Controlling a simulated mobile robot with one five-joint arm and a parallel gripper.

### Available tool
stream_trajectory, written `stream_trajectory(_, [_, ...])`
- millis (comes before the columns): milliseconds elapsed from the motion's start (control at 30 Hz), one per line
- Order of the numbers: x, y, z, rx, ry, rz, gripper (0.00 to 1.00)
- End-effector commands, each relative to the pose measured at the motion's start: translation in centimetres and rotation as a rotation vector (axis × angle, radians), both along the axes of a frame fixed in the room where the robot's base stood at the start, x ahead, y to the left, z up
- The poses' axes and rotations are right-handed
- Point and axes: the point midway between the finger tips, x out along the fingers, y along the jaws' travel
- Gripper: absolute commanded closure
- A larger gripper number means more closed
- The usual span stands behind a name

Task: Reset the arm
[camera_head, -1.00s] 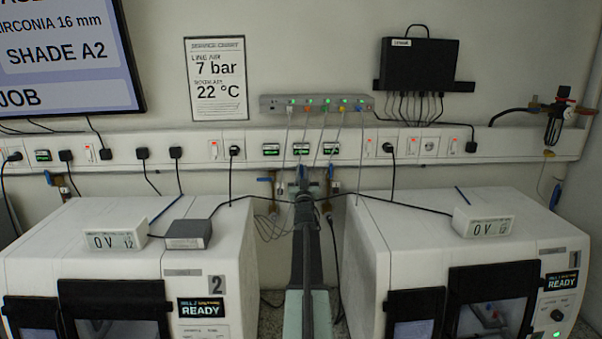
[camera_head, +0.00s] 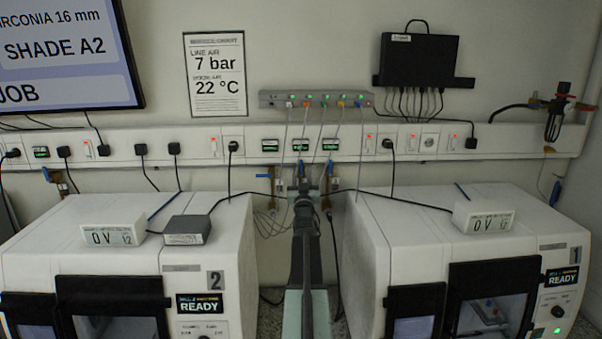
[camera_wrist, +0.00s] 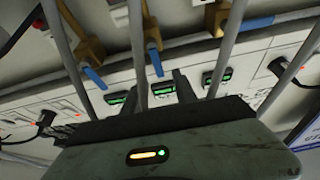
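My arm (camera_head: 306,245) rises in the middle of the head view, in the gap between the two white mills. My gripper (camera_head: 303,182) is at its far end, in front of the wall below the white socket rail. In the wrist view my gripper (camera_wrist: 157,86) shows two dark fingers standing apart, with a green-lit rail module seen between them. Nothing shows held between the fingers. The fingertips are small and partly lost against the background in the head view.
Mill 2 (camera_head: 110,240) stands left and mill 1 (camera_head: 420,235) right. Cables hang from the grey hub (camera_head: 316,99) around my gripper, and grey cables cross the wrist view. Blue-handled valves (camera_wrist: 95,77) are close by. A black cable spans between the mill tops.

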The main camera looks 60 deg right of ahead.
Motion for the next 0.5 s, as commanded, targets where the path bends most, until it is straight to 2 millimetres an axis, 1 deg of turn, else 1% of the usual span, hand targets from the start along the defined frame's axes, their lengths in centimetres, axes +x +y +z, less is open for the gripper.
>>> stream_trajectory(33, [-0.8, 1.2, -0.9, 0.000, 0.000, 0.000, 0.65])
stream_trajectory(100, [-1.5, 2.3, -1.4, 0.000, 0.000, 0.000, 0.65])
stream_trajectory(200, [-2.1, 3.1, -1.7, 0.001, -0.001, 0.000, 0.65])
stream_trajectory(500, [-2.1, 3.1, -1.6, 0.001, -0.001, 0.000, 0.65])
